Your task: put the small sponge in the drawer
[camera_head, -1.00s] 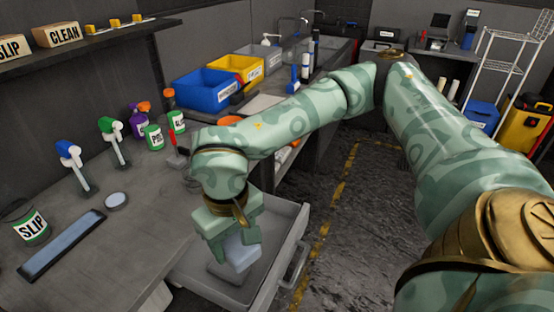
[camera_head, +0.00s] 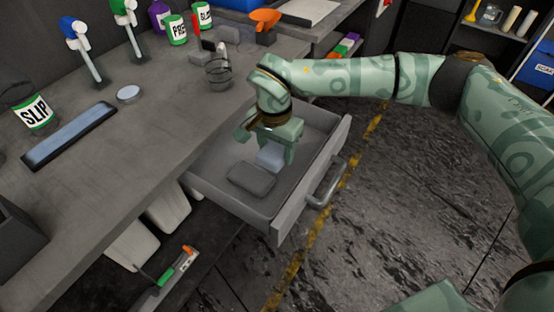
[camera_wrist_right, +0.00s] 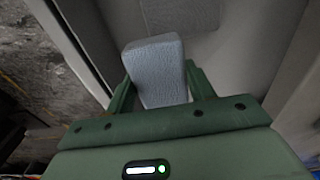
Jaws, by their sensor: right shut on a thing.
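The small sponge is a light blue-grey block (camera_head: 271,155) held in my right gripper (camera_head: 272,146). In the right wrist view the sponge (camera_wrist_right: 157,68) sits between the two green fingers, which are shut on it. I cannot tell whether the sponge touches the drawer floor. A darker grey flat pad (camera_head: 252,179) lies on the drawer floor beside the sponge. My left gripper does not show.
The drawer handle (camera_head: 328,181) juts out to the right. On the bench are a wire cup (camera_head: 218,71), a SLIP pot (camera_head: 36,113), a long blue-grey pad (camera_head: 70,136), a round disc (camera_head: 128,94) and spray bottles (camera_head: 83,45). White bins (camera_head: 168,208) stand below the bench.

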